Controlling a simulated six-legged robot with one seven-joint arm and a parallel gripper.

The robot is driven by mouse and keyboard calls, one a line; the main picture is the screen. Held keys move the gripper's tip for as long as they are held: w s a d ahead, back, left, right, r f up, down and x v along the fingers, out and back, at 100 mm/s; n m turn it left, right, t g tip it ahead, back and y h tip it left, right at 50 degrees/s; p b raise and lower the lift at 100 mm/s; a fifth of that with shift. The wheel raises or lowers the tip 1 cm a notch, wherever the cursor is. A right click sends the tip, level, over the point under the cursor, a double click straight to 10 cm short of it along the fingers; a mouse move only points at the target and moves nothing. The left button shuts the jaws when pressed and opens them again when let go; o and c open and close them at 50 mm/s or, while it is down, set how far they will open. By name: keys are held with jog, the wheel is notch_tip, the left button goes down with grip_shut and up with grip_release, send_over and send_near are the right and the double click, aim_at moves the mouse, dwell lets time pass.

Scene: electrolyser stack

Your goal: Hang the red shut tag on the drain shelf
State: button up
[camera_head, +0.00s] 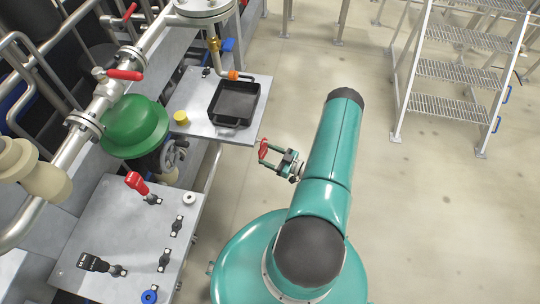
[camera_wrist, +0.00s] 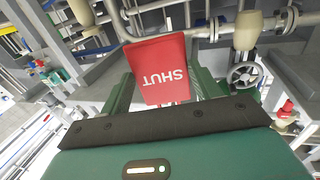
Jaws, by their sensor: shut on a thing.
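My gripper (camera_head: 278,158) is shut on the red tag (camera_head: 263,149) and holds it out to the left of my arm, over open floor. In the wrist view, the red tag (camera_wrist: 163,68) stands up between the fingers, with the white word SHUT upside down. The grey drain shelf (camera_head: 196,98) lies up and left of my gripper in the head view. The tag is apart from the shelf, off its near right corner.
A black tray (camera_head: 237,99) and a yellow cap (camera_head: 180,117) sit on the shelf. A green valve body (camera_head: 134,126) and pipes stand left. A lower grey panel (camera_head: 120,225) carries a red tag-like piece (camera_head: 136,183) and a black one (camera_head: 92,262). Metal steps (camera_head: 453,73) stand right; the floor between is clear.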

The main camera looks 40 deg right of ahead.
jog(key=o, duration=1)
jog(key=shift+s, duration=0.1)
jog(key=v, duration=1.3)
jog(key=shift+s+d, duration=0.1)
jog(key=shift+s, duration=0.15)
